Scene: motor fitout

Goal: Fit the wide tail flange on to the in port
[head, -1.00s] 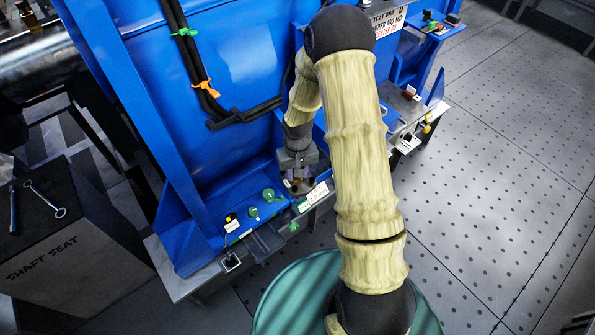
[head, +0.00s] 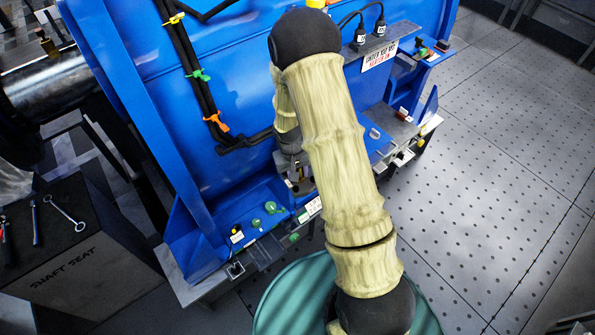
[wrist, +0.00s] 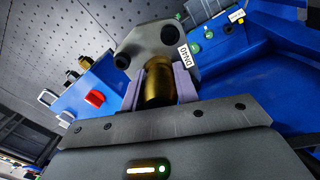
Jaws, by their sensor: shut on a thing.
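My gripper (wrist: 160,82) is shut on a brass-coloured cylindrical tail (wrist: 159,90), held between two pale purple fingers. A grey flange plate (wrist: 150,38) with dark round holes sits just beyond the tail and appears to be one piece with it. A white tag reading DN40 (wrist: 185,57) shows at its right side. In the head view my gripper (head: 298,182) is low in front of the blue housing, above its ledge, and the held part is too small to make out. I cannot pick out the in port; whether the flange touches the housing cannot be told.
Green caps (head: 270,207) sit on the blue ledge (head: 240,215) left of my gripper. Black cables (head: 205,100) run down the blue housing (head: 150,75). A dark shaft seat block (head: 80,240) with tools stands at left. The perforated floor (head: 500,180) at right is clear.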

